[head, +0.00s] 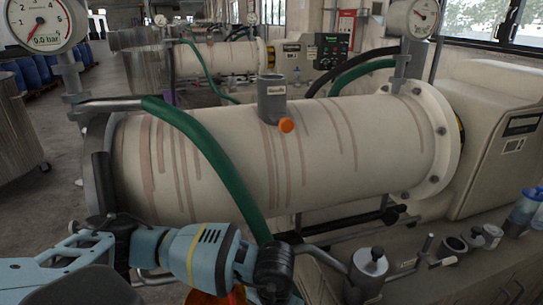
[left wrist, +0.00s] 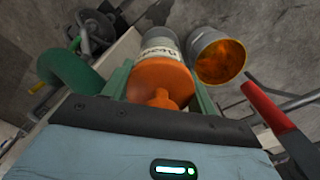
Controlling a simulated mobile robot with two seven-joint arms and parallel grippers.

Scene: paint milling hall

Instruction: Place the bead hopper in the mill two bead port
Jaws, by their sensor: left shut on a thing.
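An orange funnel-like piece, which looks like the bead hopper (left wrist: 157,80), sits between the fingers of my left gripper (left wrist: 161,88). My left gripper is shut on it. A grey cylinder with a white label (left wrist: 159,45) lies just beyond the orange piece; I cannot tell whether they are joined. A bit of orange (head: 214,297) shows under my left arm at the bottom of the head view. The near mill (head: 330,150) is a cream cylinder with a short grey labelled port (head: 272,100) on top, upright. My right gripper is out of view.
A green hose (head: 205,150) crosses the near mill above my left arm. Pressure gauges (head: 45,25) stand at both its ends. Small metal containers (head: 472,240) and bottles stand at right. Another mill (head: 215,58) stands behind. A grey can, orange inside (left wrist: 220,58), shows in the wrist view.

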